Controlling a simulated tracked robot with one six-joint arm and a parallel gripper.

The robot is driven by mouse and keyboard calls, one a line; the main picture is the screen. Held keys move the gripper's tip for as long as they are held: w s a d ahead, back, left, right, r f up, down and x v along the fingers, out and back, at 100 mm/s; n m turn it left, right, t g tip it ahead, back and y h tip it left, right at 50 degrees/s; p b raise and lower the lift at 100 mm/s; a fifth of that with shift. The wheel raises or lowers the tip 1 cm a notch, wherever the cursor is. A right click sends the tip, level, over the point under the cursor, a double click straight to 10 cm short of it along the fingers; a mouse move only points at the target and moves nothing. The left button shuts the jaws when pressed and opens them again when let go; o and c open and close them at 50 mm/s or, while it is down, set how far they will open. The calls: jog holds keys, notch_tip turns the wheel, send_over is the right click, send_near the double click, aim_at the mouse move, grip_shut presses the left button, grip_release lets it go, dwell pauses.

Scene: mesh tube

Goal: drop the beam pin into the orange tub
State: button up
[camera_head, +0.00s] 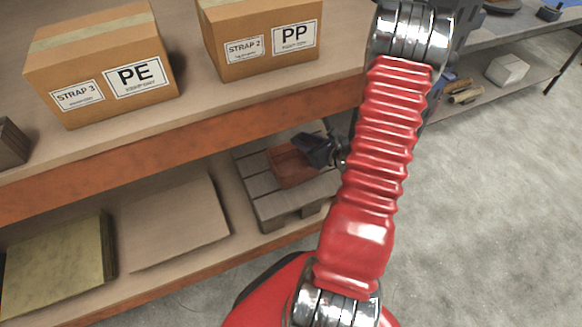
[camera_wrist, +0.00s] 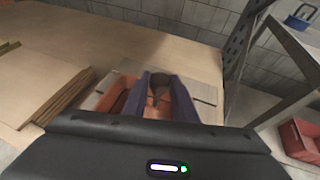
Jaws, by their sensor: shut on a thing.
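The orange tub (camera_head: 286,168) sits on a grey slatted pallet on the lower shelf in the head view. In the wrist view, its orange wall (camera_wrist: 119,103) shows beside and between my fingers. My gripper (camera_head: 306,144) is over the tub's right part in the head view; the exact height is unclear. In the wrist view, the two dark blue fingers of my gripper (camera_wrist: 161,80) are shut on a small dark brownish thing, which I take to be the beam pin (camera_wrist: 160,92). Its lower end and the tub's inside are mostly hidden.
The pallet (camera_head: 253,185) stands beside a flat cardboard sheet (camera_head: 175,222) and a yellowish block (camera_head: 55,268). The upper shelf edge (camera_head: 200,152) runs close above. Two boxes, PE (camera_head: 105,60) and PP (camera_head: 260,35), stand on top. A red bin (camera_wrist: 302,140) is at the right.

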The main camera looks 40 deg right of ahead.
jog(key=shift+f, duration=2.3)
jog(key=o, duration=1.1)
jog(key=v, duration=1.3)
jog(key=shift+s+a+r, duration=0.1)
jog(key=shift+s, duration=0.2)
